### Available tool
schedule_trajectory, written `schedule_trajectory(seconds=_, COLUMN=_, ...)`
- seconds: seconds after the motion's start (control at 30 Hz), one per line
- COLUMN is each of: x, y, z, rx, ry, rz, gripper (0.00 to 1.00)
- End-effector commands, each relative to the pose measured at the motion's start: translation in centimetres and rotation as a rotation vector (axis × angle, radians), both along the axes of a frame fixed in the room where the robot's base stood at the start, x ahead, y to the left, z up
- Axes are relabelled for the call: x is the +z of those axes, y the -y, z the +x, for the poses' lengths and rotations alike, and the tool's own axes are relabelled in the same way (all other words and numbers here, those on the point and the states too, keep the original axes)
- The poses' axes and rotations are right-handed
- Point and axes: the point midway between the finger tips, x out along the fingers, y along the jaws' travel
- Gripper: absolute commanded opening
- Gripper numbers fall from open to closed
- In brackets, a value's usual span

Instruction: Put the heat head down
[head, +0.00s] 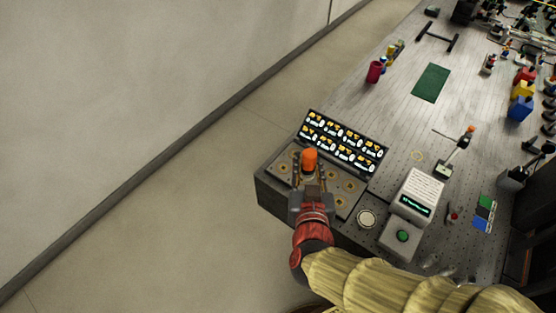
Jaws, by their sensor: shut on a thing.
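My gripper (310,178) is over the near left corner of the bench, its fingers pointing away from my arm. It is shut on the heat head (309,160), a small piece with a bright orange rounded top that shows between and just beyond the fingertips. The lower part of the heat head is hidden by the fingers. Below it lies a grey plate (348,186) with several brass-coloured rings. I cannot tell whether the heat head touches the plate or is held above it.
A black panel (345,140) with orange and white markings stands just behind the plate. To the right are a white disc (366,218) and a grey instrument (410,207) with a green display. A green mat (431,83) and a red cylinder (375,72) are farther back. The bench's left edge is close.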

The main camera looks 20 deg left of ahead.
Motion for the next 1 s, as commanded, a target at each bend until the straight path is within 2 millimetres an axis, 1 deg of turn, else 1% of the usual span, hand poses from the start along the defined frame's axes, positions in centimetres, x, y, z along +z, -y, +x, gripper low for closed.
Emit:
schedule_trajectory(seconds=0.03, x=-1.0, y=-0.7, z=0.9, rx=-0.002, ry=0.0, rz=-0.002, gripper=0.0)
schedule_trajectory(seconds=0.3, x=-3.7, y=-4.9, z=5.4, rx=-0.001, ry=-0.001, rz=-0.001, gripper=0.0)
schedule_trajectory(seconds=0.4, x=-5.7, y=-5.9, z=6.5, rx=0.0, ry=-0.002, rz=-0.003, gripper=0.0)
schedule_trajectory(seconds=0.5, x=-7.1, y=-6.8, z=7.4, rx=0.001, ry=0.0, rz=-0.003, gripper=0.0)
schedule_trajectory(seconds=0.63, x=-8.0, y=-7.5, z=8.2, rx=0.0, ry=0.001, rz=0.0, gripper=0.0)
schedule_trajectory(seconds=0.83, x=-8.8, y=-8.0, z=8.7, rx=0.0, ry=0.001, rz=0.0, gripper=0.0)
schedule_trajectory(seconds=0.9, x=-9.7, y=-8.3, z=9.1, rx=0.0, ry=-0.001, rz=-0.002, gripper=0.0)
schedule_trajectory(seconds=1.0, x=-11.4, y=-8.3, z=9.0, rx=0.001, ry=-0.001, rz=-0.003, gripper=0.0)
